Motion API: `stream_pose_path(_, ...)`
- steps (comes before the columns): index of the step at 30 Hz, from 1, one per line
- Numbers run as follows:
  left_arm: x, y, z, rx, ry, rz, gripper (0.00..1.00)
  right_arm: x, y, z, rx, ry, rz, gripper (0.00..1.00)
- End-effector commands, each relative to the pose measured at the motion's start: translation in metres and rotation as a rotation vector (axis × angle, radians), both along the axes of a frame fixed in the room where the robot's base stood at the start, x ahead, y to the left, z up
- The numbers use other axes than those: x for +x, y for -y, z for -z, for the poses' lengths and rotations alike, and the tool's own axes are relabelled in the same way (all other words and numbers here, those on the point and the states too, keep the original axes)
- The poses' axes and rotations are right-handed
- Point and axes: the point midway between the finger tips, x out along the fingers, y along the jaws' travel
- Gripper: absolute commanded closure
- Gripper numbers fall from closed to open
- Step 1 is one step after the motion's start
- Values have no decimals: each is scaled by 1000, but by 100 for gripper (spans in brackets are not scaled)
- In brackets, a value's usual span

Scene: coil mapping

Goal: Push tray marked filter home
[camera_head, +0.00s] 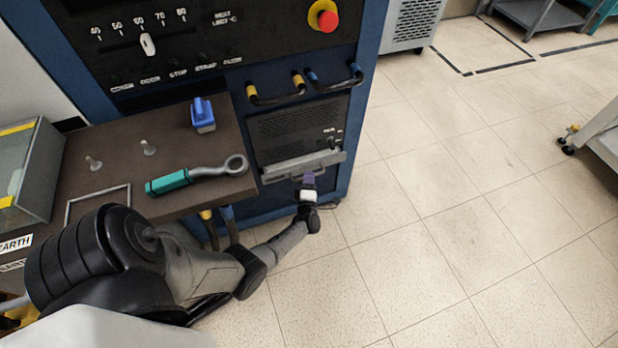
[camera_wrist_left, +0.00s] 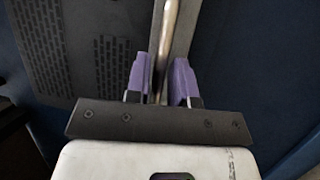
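A grey metal tray front (camera_head: 295,168) with a bar handle sits low on the blue cabinet and appears to stand out from the dark vented panel. I cannot read a filter mark on it. My left gripper (camera_head: 308,179), with purple fingers, is at the handle, below and in front of the tray front. My right gripper is not in view.
A brown bench (camera_head: 110,155) at the left carries a teal-handled wrench (camera_head: 198,173), a blue block (camera_head: 203,115) and pegs. Yellow and blue cabinet handles (camera_head: 277,92) are above the tray. The tiled floor (camera_head: 450,200) to the right is clear.

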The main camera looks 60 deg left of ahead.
Motion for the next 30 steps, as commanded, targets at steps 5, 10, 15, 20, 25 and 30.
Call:
stream_pose_path(5, 5, -7, -2, 0, 0, 0, 78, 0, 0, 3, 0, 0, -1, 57)
stream_pose_path(10, 5, -9, -2, 1, -1, 0, 78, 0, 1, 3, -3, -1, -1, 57)
stream_pose_path(15, 5, -8, -2, 0, 0, 0, 80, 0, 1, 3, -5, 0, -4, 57)
stream_pose_path(20, 5, -8, -2, 0, 0, 0, 95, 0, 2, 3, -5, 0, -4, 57)
stream_pose_path(25, 5, -8, -2, 0, 0, 0, 100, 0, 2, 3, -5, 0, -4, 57)
stream_pose_path(30, 5, -8, -2, 1, 0, 0, 100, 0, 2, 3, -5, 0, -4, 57)
